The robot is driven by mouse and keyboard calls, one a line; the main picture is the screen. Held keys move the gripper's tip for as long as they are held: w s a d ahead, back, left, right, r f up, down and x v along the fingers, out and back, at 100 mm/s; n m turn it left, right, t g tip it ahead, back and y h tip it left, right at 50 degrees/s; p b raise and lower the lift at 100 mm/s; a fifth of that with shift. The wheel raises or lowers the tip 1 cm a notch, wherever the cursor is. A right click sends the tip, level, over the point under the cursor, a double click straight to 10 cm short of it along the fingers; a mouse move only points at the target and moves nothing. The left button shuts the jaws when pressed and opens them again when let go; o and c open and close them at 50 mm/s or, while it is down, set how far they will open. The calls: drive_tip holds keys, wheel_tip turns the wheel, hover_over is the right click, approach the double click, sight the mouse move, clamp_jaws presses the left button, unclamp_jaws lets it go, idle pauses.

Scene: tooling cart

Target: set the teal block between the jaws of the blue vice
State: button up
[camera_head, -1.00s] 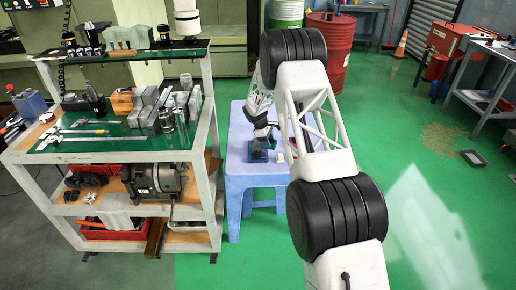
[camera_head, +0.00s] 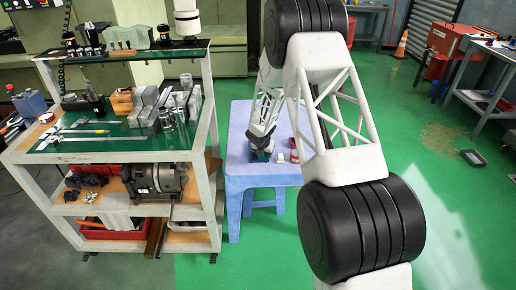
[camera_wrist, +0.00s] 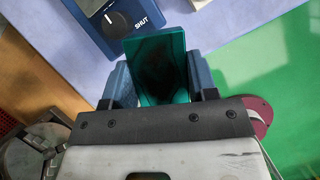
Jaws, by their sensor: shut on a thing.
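My gripper (camera_wrist: 157,80) is shut on the teal block (camera_wrist: 156,68), a flat-faced, shiny block held between its two blue-grey fingers. In the head view my gripper (camera_head: 260,143) is low over the light blue stool (camera_head: 238,172), and the block is small and mostly hidden there. A dark blue body (camera_wrist: 134,38) with a black knob marked SHUT lies just beyond the block, at the upper left in the wrist view. It looks like part of the blue vice, but its jaws cannot be made out. Whether the block touches it is unclear.
A maroon round thing (camera_wrist: 256,114) is right of my gripper. A pale item (camera_wrist: 200,3) shows at the wrist view's top edge. The tooling cart (camera_head: 212,150), loaded with metal parts, stands left of the stool. Green floor (camera_head: 455,215) is open to the right.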

drive_tip(key=shift+s+a+n+t+y, duration=0.15)
drive_tip(key=shift+s+n+y, duration=0.3)
drive_tip(key=shift+n, duration=0.6)
drive_tip(key=shift+s+a+n+t+y, duration=0.15)
drive_tip(key=shift+s+n+y, duration=0.3)
drive_tip(key=shift+n, duration=0.6)
drive_tip(key=shift+s, duration=0.15)
drive_tip(key=shift+w+a+f, duration=0.25)
drive_tip(key=shift+w+a, duration=0.1)
drive_tip(key=shift+w, duration=2.15)
drive_tip(key=shift+w+a+f, duration=0.25)
drive_tip(key=shift+w+a, duration=0.05)
drive_tip(key=shift+w, duration=2.25)
drive_tip(key=shift+w+a+f, duration=0.25)
drive_tip(key=shift+w+a, duration=0.1)
drive_tip(key=shift+w, duration=2.15)
drive_tip(key=shift+w, duration=0.45)
drive_tip(key=shift+f, duration=1.75)
drive_tip(key=shift+f, duration=0.15)
